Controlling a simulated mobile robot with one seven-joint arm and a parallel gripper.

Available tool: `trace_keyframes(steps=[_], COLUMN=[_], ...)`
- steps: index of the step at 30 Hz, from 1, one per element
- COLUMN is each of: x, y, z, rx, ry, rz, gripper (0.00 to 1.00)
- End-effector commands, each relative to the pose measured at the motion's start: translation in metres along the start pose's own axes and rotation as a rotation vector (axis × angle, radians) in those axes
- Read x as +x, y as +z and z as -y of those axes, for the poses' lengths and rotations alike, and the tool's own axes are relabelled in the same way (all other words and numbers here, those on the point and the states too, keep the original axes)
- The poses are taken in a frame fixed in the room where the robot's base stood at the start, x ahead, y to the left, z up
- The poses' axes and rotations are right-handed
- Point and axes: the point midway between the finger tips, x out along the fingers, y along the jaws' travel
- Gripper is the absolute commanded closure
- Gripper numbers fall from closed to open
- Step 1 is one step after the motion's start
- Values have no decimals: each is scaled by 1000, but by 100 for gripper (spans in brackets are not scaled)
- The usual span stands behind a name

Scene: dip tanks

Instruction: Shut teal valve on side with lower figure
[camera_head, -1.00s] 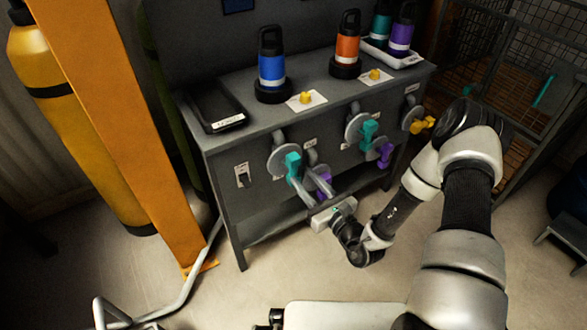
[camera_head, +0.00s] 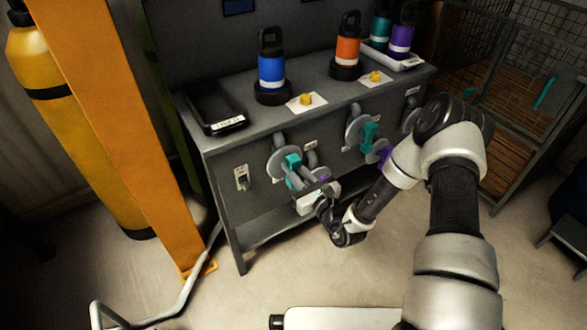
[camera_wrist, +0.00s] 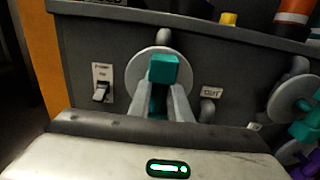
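A teal valve handle (camera_head: 292,168) with a round grey flange is on the left of the dark bench front. It also shows in the wrist view (camera_wrist: 163,70), standing upright between my gripper's fingers. My gripper (camera_head: 300,182) is at this handle, one finger on each side; the fingers look apart, and I cannot see clear contact. A second teal valve (camera_head: 369,133) is on the right of the bench front, clear of my gripper. Small labels sit by the valves, but I cannot read any figure on them.
A purple valve (camera_head: 384,154) is beside the right teal one; another purple part is mostly hidden by my gripper. A blue bottle (camera_head: 271,70) and an orange bottle (camera_head: 347,48) stand on the bench. An orange post (camera_head: 130,130) is at left, a wire cage (camera_head: 530,95) at right.

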Motion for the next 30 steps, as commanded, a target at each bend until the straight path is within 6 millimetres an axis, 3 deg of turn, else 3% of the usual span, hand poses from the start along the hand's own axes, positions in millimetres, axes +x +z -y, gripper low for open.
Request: trace_keyframes(steps=[14,30], x=[0,0], y=[3,3], z=[2,10], rx=[85,548], ry=[-2,-3], rz=[5,7], gripper=[100,100])
